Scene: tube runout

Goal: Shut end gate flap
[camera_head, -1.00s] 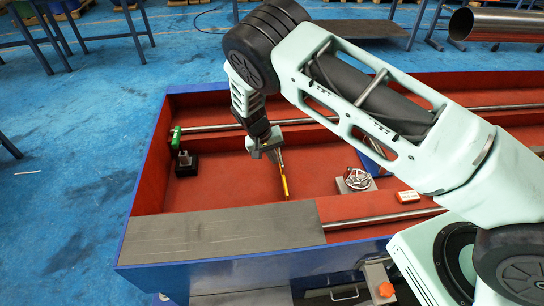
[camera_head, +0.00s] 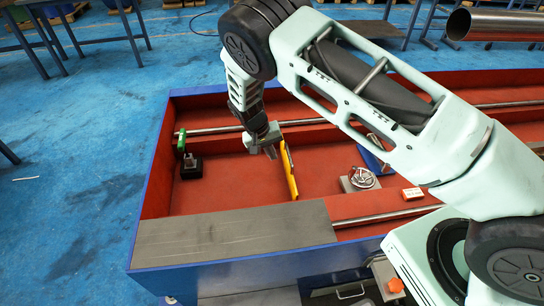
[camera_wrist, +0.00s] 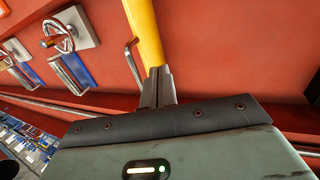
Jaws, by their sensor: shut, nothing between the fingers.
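The yellow end gate flap (camera_head: 290,173) stands inside the red-lined trough, seen nearly edge-on as a narrow, slightly leaning strip. In the wrist view the flap (camera_wrist: 144,32) is a yellow band running up from my fingertips. My gripper (camera_head: 271,152) points down just left of the flap's upper end. In the wrist view my gripper's fingers (camera_wrist: 157,78) are shut and hold nothing. Their tips meet the flap's near end in that view; I cannot tell if they touch it. A bent metal handle (camera_wrist: 132,60) shows beside the flap.
A handwheel on a plate (camera_head: 360,179) and a small orange-and-white block (camera_head: 411,194) sit right of the flap. A black block (camera_head: 190,167) and green-ended rod (camera_head: 181,141) are at the left. A grey plate (camera_head: 235,232) covers the front left corner.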

